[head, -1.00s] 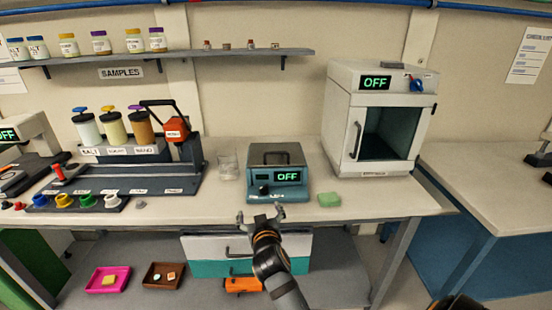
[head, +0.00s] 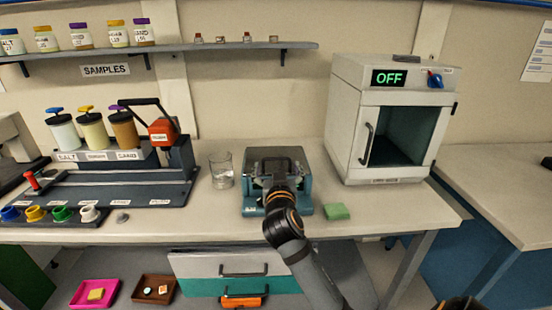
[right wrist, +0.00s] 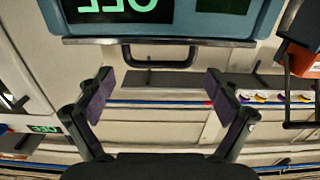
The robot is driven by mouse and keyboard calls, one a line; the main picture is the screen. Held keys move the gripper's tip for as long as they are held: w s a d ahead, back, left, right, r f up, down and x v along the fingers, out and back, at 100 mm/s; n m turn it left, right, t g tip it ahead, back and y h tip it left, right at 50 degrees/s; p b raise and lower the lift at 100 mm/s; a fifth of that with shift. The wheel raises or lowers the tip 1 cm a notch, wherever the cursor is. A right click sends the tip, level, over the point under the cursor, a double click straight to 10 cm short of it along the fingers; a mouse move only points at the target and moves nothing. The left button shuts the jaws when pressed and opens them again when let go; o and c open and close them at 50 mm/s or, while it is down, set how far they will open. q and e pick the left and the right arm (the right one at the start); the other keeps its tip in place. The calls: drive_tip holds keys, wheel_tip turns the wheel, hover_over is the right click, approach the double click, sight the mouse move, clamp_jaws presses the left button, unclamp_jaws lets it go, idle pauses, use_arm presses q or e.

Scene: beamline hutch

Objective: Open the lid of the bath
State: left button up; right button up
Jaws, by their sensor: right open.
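The bath (head: 249,200) is a teal box on the bench with a grey metal lid (head: 256,158) that lies shut on top. My right gripper (head: 278,172) is at the bath's front and hides its display and much of the lid handle in the head view. In the right wrist view the picture is upside down. There the dark lid handle (right wrist: 160,62) shows beyond and between the two spread fingers of the right gripper (right wrist: 160,90), which are open and empty. I see no contact with the handle.
A glass beaker (head: 221,170) stands left of the bath and a green sponge (head: 337,212) lies to its right. A white oven (head: 345,125) stands further right. A dosing rack (head: 120,185) with jars is at the left. A shelf (head: 200,47) runs above.

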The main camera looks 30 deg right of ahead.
sight(276, 160)
drive_tip(key=shift+x, duration=2.25)
